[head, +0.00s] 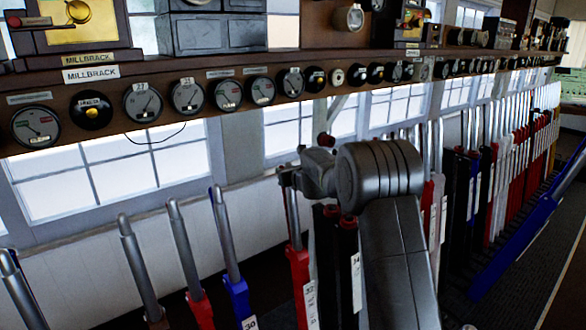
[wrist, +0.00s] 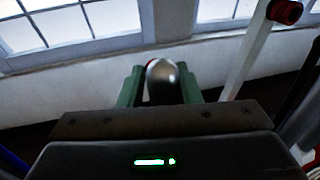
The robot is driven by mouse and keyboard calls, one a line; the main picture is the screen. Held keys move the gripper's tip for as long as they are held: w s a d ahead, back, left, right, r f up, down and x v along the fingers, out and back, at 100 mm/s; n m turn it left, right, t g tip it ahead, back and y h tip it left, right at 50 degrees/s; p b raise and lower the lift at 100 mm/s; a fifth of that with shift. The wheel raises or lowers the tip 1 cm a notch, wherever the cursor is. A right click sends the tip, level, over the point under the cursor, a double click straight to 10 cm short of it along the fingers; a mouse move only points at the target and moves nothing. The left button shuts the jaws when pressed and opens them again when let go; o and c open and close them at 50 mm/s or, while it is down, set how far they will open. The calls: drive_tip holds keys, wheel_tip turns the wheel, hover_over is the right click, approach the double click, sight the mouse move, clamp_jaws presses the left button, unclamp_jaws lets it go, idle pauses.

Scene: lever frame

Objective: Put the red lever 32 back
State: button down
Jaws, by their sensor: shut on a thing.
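The red lever 32 (head: 299,268) stands in the lever row in the head view, left of my arm. It has a red body, a white number plate low down and a bare metal handle. My gripper (head: 286,179) is at the top of this handle and shut on it. In the wrist view the rounded metal handle end (wrist: 162,82) sits between the green finger pads of my gripper (wrist: 160,92). The lever's foot is out of view at the bottom of the head view.
A blue lever (head: 238,297) marked 30 stands to the left. Black levers (head: 349,262) stand close on the right, partly behind my arm. More levers run off to the right. A shelf with dials (head: 187,95) hangs above, with windows (head: 110,182) behind.

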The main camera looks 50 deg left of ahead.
drive_tip(key=shift+w+a+r, duration=0.15)
drive_tip(key=shift+w+r, duration=0.1)
drive_tip(key=c, duration=1.2)
unclamp_jaws()
drive_tip(key=shift+a+f, duration=0.15)
drive_tip(key=shift+c, duration=0.2)
drive_tip(key=shift+w+a+f, duration=0.1)
drive_tip(key=shift+a+f, duration=0.15)
drive_tip(key=shift+s+d+r, duration=0.1)
drive_tip(key=shift+s+d, duration=0.05)
drive_tip(key=shift+s, duration=0.05)
drive_tip(key=shift+s+d+b, duration=0.15)
drive_tip(key=shift+d+b, duration=0.35)
drive_tip(key=shift+b, duration=0.05)
drive_tip(key=b+v, duration=0.4)
drive_tip(key=v, duration=0.8)
drive_tip(key=shift+d, duration=0.25)
drive_tip(key=shift+r, duration=0.1)
drive_tip(key=p+x, duration=0.5)
drive_tip(key=x, duration=0.8)
drive_tip(key=shift+a, duration=0.4)
